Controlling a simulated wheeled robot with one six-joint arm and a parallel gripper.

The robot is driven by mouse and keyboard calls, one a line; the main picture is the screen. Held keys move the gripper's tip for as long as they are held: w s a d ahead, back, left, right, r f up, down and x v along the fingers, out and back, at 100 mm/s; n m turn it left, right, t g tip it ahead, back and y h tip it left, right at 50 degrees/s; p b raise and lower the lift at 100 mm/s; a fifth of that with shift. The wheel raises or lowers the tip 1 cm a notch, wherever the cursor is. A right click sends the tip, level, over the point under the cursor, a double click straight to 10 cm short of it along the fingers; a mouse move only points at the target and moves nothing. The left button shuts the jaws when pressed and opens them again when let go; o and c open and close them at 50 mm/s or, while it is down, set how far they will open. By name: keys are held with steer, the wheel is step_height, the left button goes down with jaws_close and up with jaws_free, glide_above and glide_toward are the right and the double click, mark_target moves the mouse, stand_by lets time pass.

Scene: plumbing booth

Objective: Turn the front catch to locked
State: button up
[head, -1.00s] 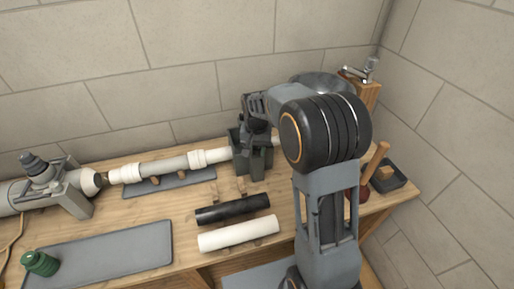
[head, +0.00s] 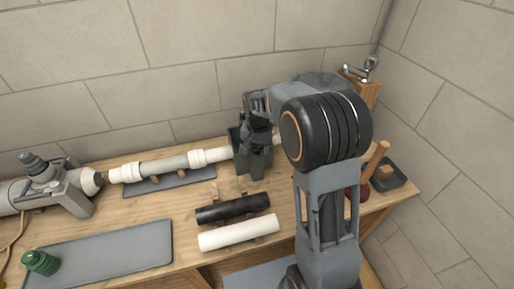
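My gripper (head: 256,132) is at a dark green clamp-like holder (head: 247,163) at the right end of the white pipe line. My wrist covers the top of this holder, so any catch there is hidden. I cannot tell whether the fingers are open or shut, or whether they touch the holder. The white pipe (head: 170,165) with two collars runs left from the holder. A grey holder with a dark knob (head: 35,165) stands at the far left, around the pipe's other section.
A black tube (head: 232,208) and a white tube (head: 239,233) lie in front of the holder. A grey mat (head: 105,255) with a green spool (head: 40,263) is at front left. A plunger (head: 375,160) and dark tray (head: 387,178) are at right. The wall stands close behind.

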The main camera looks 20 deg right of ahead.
mark_target(258, 157)
steer(key=shift+o, duration=0.4)
steer(key=shift+a, duration=0.15)
steer(key=shift+r, duration=0.1)
step_height(258, 157, up, 14)
steer(key=shift+f+p, duration=0.2)
steer(key=shift+p, duration=0.1)
steer(key=s+f+n+t+p, duration=0.1)
steer(key=s+f+n, duration=0.1)
steer(key=s, duration=0.8)
steer(key=s+f+n+t, duration=0.2)
steer(key=s+n, duration=0.1)
steer(key=s, duration=0.6)
steer(key=shift+s+n+t+p, duration=0.3)
steer(key=shift+s+n+p, duration=0.05)
steer(key=shift+s+n, duration=0.05)
steer(key=shift+a, duration=0.15)
stand_by(0.7)
